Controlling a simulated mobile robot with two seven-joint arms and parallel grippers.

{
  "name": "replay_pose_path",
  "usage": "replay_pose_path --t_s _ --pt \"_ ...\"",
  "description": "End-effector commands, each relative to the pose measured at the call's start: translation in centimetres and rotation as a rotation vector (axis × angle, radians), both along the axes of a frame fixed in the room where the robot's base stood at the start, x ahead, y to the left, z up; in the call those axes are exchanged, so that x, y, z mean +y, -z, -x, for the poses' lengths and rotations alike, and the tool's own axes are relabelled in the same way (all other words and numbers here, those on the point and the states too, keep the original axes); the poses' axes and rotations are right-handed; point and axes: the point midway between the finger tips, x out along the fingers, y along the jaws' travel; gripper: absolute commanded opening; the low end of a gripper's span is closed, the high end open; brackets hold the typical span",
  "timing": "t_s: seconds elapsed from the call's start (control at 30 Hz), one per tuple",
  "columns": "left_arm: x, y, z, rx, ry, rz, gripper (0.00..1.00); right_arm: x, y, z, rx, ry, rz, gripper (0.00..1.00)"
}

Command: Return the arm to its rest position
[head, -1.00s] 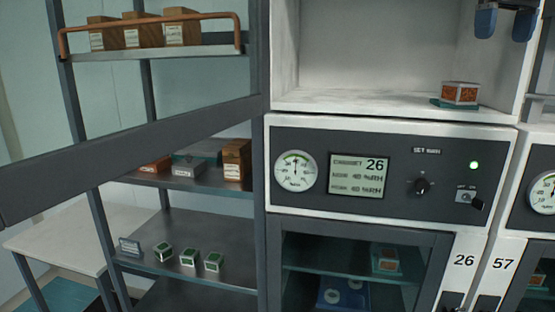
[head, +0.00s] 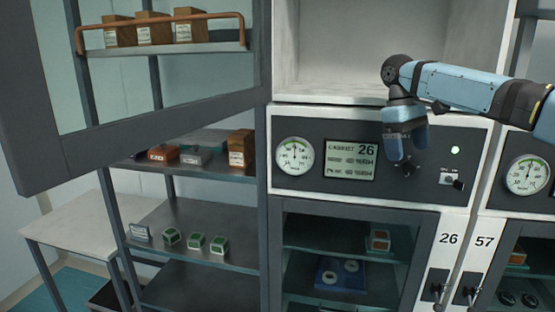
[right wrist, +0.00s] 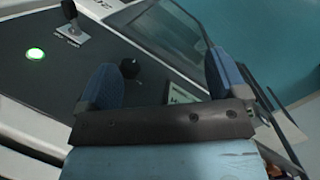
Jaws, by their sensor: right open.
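My right gripper (head: 407,148) hangs from my blue right arm in front of cabinet 26's dark control panel (head: 320,190), pointing down over the panel's black knob. In the right wrist view its two blue fingers (right wrist: 162,78) are spread with nothing between them. The panel, its green light (right wrist: 35,53) and a switch (right wrist: 68,28) show beyond the fingers. My right arm covers part of the white upper chamber (head: 335,50), and no box shows in the chamber's visible part. My left gripper is not in view.
A dark-framed door (head: 130,135) stands open at the left, before a rack (head: 185,225) with several small boxes. Below the panel is a closed glass cabinet (head: 330,235) with a handle (head: 437,288). A neighbouring cabinet 57 (head: 527,180) stands at the right.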

Motion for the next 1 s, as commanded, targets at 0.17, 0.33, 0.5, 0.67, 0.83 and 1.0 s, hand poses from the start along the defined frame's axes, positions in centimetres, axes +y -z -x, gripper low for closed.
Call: replay_pose_path --t_s 0.17,0.33,0.5,0.67,0.83,1.0 --pt "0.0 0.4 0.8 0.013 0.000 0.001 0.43 7.1 12.2 2.0 0.057 -0.193 -0.004 0.91" --pt "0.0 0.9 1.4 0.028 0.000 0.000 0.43 12.9 21.3 5.7 0.067 -0.347 -0.057 0.91" --pt "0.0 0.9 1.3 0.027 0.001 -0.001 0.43 18.0 28.3 10.6 0.047 -0.461 -0.152 0.91" --pt "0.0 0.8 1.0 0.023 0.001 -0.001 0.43 21.8 32.9 15.5 0.004 -0.521 -0.265 0.91" --pt "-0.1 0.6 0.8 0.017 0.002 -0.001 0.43 24.4 36.1 20.4 -0.064 -0.524 -0.390 0.91" --pt "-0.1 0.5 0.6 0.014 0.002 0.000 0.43 25.3 38.1 24.8 -0.144 -0.464 -0.501 0.91"
